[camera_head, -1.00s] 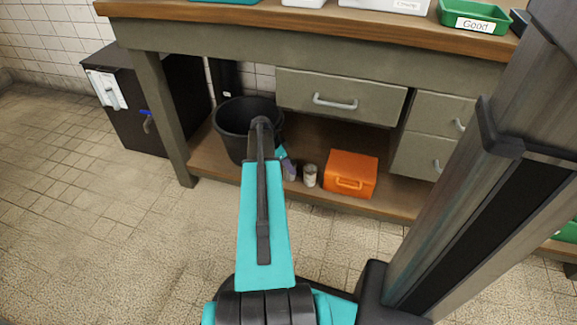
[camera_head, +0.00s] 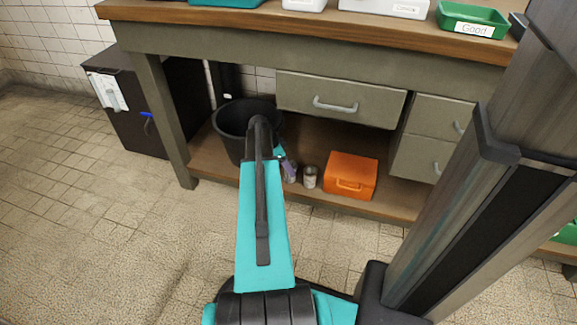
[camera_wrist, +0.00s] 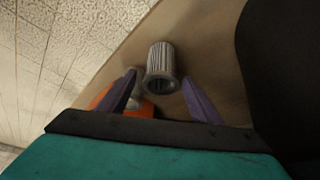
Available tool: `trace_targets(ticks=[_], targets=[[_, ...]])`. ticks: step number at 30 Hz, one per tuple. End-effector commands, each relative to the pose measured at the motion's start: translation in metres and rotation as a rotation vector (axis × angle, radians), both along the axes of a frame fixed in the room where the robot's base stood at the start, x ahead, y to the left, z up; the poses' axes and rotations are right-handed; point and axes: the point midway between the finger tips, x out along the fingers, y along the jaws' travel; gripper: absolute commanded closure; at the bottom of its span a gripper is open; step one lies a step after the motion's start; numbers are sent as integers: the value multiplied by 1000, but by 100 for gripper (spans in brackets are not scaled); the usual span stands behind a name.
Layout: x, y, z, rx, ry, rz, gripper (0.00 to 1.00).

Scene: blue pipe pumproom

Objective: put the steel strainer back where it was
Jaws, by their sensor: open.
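The steel strainer (camera_wrist: 160,62) is a grey ribbed cylinder with a dark open end towards the wrist camera. It stands on the brown lower shelf of the workbench. My gripper (camera_wrist: 159,76) is open, with one purple finger on each side of the strainer's open end and visible gaps to both. In the head view my gripper (camera_head: 286,163) is low in front of the shelf, mostly hidden behind my arm. The strainer (camera_head: 291,178) shows partly there, just below the fingers.
A second grey cylinder (camera_head: 310,177) stands right of the strainer, beside an orange case (camera_head: 350,175). A black bucket (camera_head: 230,117) stands close on the left. Drawers (camera_head: 338,100) and the worktop overhang the shelf. The tiled floor in front is clear.

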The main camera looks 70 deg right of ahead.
Motion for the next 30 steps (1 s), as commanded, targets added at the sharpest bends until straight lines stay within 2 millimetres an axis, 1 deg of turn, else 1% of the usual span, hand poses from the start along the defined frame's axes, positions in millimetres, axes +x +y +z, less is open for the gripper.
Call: trace_targets(ticks=[1, 12, 16, 21, 30], targets=[[2, 2, 10, -1, -1, 0, 41], [21, 18, 63, 0, 0, 0, 41], [26, 23, 79, -1, -1, 1, 41], [31, 27, 91, 0, 0, 0, 41], [32, 28, 94, 0, 0, 0, 41]])
